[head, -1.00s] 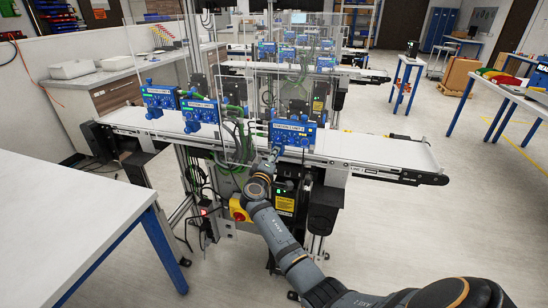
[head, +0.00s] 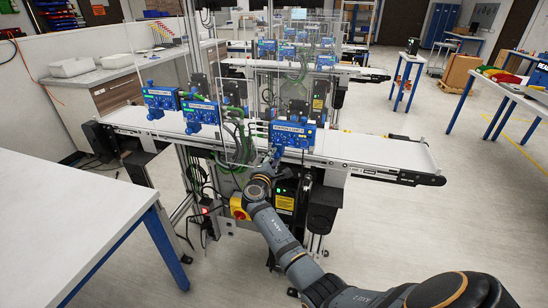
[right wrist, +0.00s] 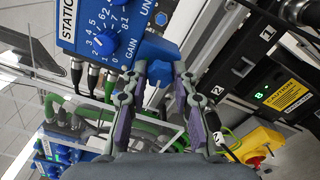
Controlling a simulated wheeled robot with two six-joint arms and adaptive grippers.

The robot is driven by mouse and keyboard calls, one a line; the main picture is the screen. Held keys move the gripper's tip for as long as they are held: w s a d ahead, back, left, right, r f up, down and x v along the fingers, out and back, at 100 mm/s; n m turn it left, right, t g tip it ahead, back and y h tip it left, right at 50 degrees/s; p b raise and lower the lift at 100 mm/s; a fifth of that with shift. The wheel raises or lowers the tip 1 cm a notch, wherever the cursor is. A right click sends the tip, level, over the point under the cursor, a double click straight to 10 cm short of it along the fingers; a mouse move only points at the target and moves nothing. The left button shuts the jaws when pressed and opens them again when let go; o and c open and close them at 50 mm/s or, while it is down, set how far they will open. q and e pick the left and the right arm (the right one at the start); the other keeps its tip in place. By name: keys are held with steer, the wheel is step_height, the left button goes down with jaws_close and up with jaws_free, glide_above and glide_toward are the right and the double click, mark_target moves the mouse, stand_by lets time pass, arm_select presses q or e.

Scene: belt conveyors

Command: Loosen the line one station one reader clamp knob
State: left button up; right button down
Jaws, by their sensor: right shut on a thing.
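The blue reader unit (head: 292,133) with a "STATION" label stands at the near edge of the front conveyor. It also shows in the right wrist view (right wrist: 120,30), with a GAIN dial (right wrist: 105,43) and a blue clamp part at its lower side. My right gripper (head: 271,160) reaches up to the underside of this unit. In the right wrist view, my right gripper's fingers (right wrist: 160,72) are on both sides of a blue knob (right wrist: 157,75) and shut on it. The fingers hide the knob's sides. My left gripper is out of view.
Two more blue units (head: 200,112) stand left along the conveyor (head: 380,152). Green cables (right wrist: 90,108) and a clear panel lie close to the fingers. A yellow-and-red switch (right wrist: 258,145) is at the right. A white table (head: 70,215) stands at the left front.

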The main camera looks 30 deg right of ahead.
stand_by(0.5)
steer(key=c, duration=1.1)
jaws_free()
steer(key=shift+o, duration=0.2)
steer(key=v, duration=1.2)
